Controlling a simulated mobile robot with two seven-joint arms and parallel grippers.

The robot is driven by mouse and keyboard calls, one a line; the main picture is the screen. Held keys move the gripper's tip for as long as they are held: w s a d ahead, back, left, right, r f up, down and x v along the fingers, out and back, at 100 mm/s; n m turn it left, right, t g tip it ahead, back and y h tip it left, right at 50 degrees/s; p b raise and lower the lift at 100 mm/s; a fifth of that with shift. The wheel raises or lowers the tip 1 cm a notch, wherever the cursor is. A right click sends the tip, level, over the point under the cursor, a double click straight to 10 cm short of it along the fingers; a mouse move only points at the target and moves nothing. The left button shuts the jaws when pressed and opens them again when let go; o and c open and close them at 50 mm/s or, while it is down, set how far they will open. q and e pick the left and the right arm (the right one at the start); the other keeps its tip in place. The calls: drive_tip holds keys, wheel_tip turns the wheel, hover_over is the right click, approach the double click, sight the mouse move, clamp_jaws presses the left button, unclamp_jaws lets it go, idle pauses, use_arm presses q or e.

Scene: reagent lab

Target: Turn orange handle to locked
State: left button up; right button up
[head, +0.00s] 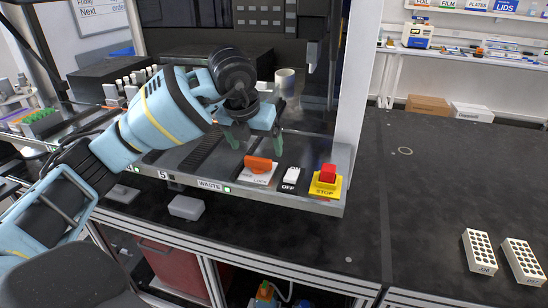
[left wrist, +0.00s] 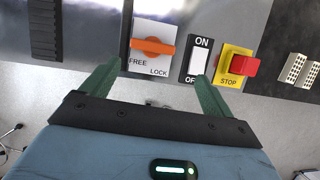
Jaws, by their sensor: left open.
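The orange handle (head: 258,164) sits on a white plate on the metal deck of the machine. In the left wrist view the handle (left wrist: 153,46) lies nearly crosswise on its plate (left wrist: 150,63), which reads FREE at lower left and LOCK at lower right. My left gripper (head: 256,142) is open, with green fingers spread. It is above the deck close to the handle, and nothing is between its fingers. In the left wrist view its fingertips (left wrist: 160,72) stand on either side of the plate's lower part, apart from the handle. My right gripper is not in view.
Right of the handle are a white ON/OFF switch (head: 291,175) and a red stop button (head: 327,173) on a yellow base. A grey block (head: 186,207) lies on the black bench in front. Two white perforated racks (head: 480,251) stand at right. The bench between is mostly clear.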

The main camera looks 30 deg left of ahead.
sight(257, 159)
use_arm(q)
drive_tip(key=shift+y, duration=0.3)
drive_tip(key=shift+w+a+x, duration=0.1)
drive_tip(key=shift+a+x, duration=0.05)
drive_tip(key=shift+x, duration=1.05)
drive_tip(key=shift+w+a+x, duration=0.1)
drive_tip(key=shift+a+x, duration=0.05)
drive_tip(key=shift+x, duration=1.05)
drive_tip(key=shift+w+a+x, duration=0.1)
drive_tip(key=shift+a+x, duration=0.1)
drive_tip(key=shift+x, duration=0.95)
drive_tip(key=shift+r, duration=0.15)
drive_tip(key=c, duration=1)
